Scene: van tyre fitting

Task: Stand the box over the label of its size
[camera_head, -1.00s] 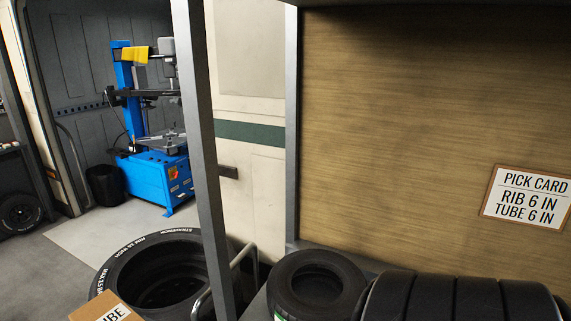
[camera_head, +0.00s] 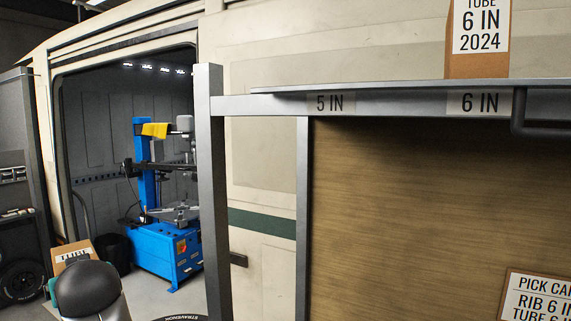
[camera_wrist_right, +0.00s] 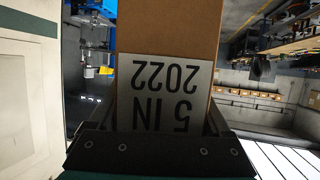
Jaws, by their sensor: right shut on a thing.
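My right gripper (camera_wrist_right: 165,122) is shut on a brown cardboard box (camera_wrist_right: 168,28). The box's white label reads 5 IN 2022, upside down in the right wrist view. In the head view a cardboard box (camera_head: 72,252), apparently the same one, shows at the lower left behind a dark arm part of mine, which hides much of it. A shelf (camera_head: 400,87) crosses the upper right, with a 5 IN label (camera_head: 330,103) and a 6 IN label (camera_head: 480,102) on its front edge. The held box is well left of and below the shelf. My left gripper is out of view.
Another box (camera_head: 480,62), marked TUBE 6 IN 2024, stands on the shelf above the 6 IN label. The shelf above 5 IN looks clear. A grey post (camera_head: 209,190) stands left of the shelf. A pick card (camera_head: 537,297) hangs at the lower right.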

